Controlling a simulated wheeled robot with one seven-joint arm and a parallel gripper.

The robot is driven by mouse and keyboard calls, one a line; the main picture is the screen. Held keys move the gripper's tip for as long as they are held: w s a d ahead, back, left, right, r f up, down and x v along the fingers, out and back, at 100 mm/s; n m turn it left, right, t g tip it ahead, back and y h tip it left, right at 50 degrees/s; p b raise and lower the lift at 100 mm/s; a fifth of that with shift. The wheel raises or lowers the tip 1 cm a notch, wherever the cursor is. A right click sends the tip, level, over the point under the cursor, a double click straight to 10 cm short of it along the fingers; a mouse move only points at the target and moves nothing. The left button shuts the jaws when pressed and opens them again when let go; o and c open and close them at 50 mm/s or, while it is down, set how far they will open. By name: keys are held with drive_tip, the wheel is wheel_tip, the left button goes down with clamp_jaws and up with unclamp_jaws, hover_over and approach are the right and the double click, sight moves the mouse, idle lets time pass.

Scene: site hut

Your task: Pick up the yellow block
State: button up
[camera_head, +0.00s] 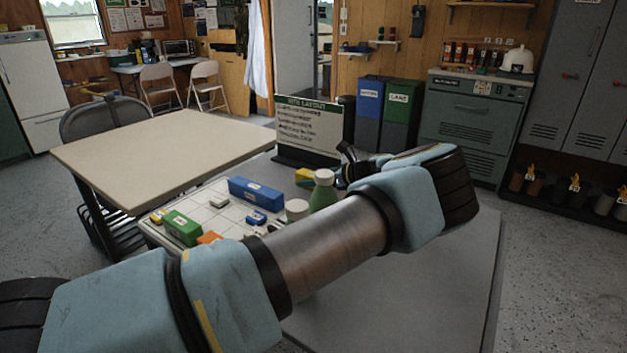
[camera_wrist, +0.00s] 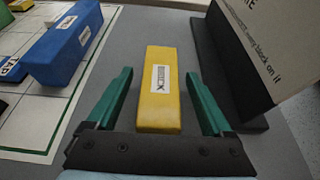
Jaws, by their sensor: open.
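The yellow block (camera_wrist: 158,105) lies on the grey tabletop, long and flat, with a white label on its top. In the wrist view it lies lengthwise between the two green fingers of my gripper (camera_wrist: 160,98), with a gap on each side. My gripper is open and holds nothing. In the head view a small part of the yellow block (camera_head: 305,175) shows near the sign's foot, partly hidden behind the green bottle. My arm covers much of the table in that view, and the fingertips are hard to make out there.
A sign on a dark base (camera_wrist: 232,75) stands close to the right of my gripper. A blue block (camera_wrist: 65,42) lies to the left on a white gridded mat (camera_wrist: 115,20). A green bottle (camera_head: 323,192) and a green block (camera_head: 182,228) are also on the table.

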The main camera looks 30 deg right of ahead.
drive_tip(key=shift+w, duration=0.1)
drive_tip(key=shift+c, duration=0.2)
clamp_jaws()
idle(0.5)
